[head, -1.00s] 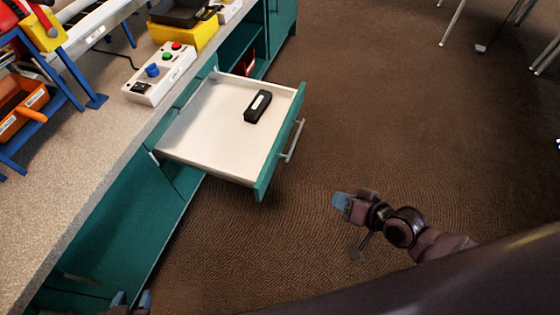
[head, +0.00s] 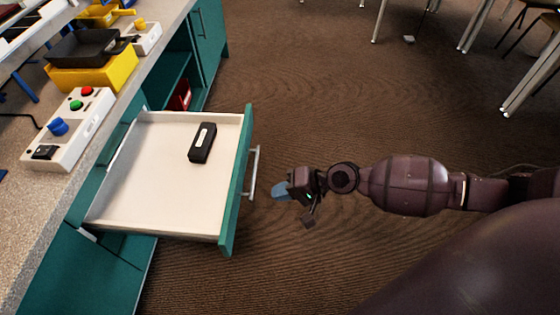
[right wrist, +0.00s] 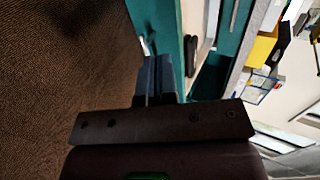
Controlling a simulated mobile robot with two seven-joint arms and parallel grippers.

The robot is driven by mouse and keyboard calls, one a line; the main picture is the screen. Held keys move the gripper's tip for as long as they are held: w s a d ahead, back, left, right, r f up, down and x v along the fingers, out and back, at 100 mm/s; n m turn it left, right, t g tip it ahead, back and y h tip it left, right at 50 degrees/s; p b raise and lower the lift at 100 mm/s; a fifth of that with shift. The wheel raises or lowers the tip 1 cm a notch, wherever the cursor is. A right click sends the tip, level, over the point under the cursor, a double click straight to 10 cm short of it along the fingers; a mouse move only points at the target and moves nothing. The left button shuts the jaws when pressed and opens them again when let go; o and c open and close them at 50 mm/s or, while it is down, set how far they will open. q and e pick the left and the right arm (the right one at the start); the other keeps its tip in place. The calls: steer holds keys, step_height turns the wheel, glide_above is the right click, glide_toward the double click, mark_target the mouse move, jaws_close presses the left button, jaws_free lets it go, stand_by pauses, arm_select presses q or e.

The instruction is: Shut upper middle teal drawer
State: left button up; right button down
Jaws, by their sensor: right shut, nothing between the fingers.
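The teal drawer (head: 236,190) stands pulled out from the teal cabinet, its white inside showing. Its metal bar handle (head: 252,172) is on the outer face of the front. A black box-like item with a white label (head: 202,142) lies inside the drawer. My right gripper (head: 279,190) is shut and empty, just to the right of the handle and apart from it in the head view. In the right wrist view its fingers (right wrist: 155,78) point towards the drawer front (right wrist: 158,32). My left gripper is not in view.
The worktop on the left bears a button box (head: 75,125), a yellow block with a black tray (head: 92,72) and a smaller white box (head: 143,36). An open shelf with a red item (head: 180,95) lies beyond the drawer. Table legs stand at the upper right; the brown floor (head: 300,90) is clear.

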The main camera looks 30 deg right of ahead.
glide_toward(234, 199)
steer(key=x, duration=0.5)
steer(key=shift+s+f, duration=0.1)
steer(key=shift+f, duration=0.15)
steer(key=shift+w+a+f, duration=0.1)
steer(key=shift+w+a, duration=0.4)
steer(key=shift+a, duration=0.3)
steer(key=shift+a, duration=0.1)
